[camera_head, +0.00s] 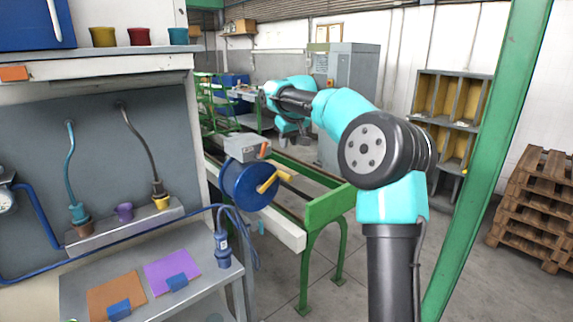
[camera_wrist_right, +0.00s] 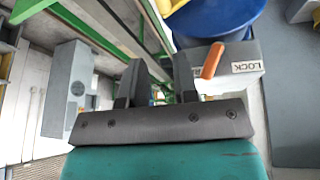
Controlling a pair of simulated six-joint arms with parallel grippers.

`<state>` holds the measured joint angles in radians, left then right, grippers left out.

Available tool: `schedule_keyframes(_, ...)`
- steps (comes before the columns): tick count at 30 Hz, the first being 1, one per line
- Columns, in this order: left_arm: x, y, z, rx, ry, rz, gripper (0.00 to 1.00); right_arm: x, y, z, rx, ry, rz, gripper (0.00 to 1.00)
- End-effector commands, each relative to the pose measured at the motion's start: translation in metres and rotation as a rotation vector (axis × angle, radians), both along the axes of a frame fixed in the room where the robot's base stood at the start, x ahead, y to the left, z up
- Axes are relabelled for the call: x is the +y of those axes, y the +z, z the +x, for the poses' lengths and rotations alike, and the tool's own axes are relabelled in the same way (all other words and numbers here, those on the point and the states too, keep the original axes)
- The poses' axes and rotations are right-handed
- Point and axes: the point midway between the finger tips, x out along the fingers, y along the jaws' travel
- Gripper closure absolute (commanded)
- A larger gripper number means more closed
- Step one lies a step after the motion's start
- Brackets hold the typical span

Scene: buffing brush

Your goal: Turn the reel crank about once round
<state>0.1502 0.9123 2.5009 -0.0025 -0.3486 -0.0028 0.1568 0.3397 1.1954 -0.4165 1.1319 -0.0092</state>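The blue reel (camera_head: 240,186) hangs beside the green-framed bench, with a yellow crank (camera_head: 268,183) on its face. A grey box (camera_head: 240,146) with an orange lever (camera_head: 264,148) sits above it. My right gripper (camera_head: 293,140) is beyond and to the right of the reel in the head view, apart from the crank. In the right wrist view its two dark fingers are spread, with nothing held between them. That view also shows part of the reel (camera_wrist_right: 215,18) and the orange lever (camera_wrist_right: 212,60) beside a LOCK label. My left gripper is not in view.
A green-framed roller bench (camera_head: 325,207) stands behind the reel. A grey work panel (camera_head: 95,110) with hoses and a lower shelf (camera_head: 205,282) are at the left. A green post (camera_head: 487,150) and stacked pallets (camera_head: 540,200) are at the right.

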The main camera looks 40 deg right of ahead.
Motion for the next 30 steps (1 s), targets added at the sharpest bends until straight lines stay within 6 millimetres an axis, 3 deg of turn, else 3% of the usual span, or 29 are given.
schedule_keyframes(7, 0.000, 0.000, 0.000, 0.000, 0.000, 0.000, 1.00, -0.038, -0.041, 0.005, -0.160, -0.019, -0.074, 0.49)
schedule_keyframes(15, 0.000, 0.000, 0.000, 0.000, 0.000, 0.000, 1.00, -0.067, -0.081, -0.002, -0.363, 0.000, -0.133, 0.49)
schedule_keyframes(22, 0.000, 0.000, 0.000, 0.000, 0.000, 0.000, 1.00, -0.075, -0.110, -0.020, -0.541, 0.038, -0.150, 0.49)
schedule_keyframes(30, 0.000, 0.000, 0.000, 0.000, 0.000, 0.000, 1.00, -0.067, -0.136, -0.055, -0.758, 0.093, -0.120, 0.49)
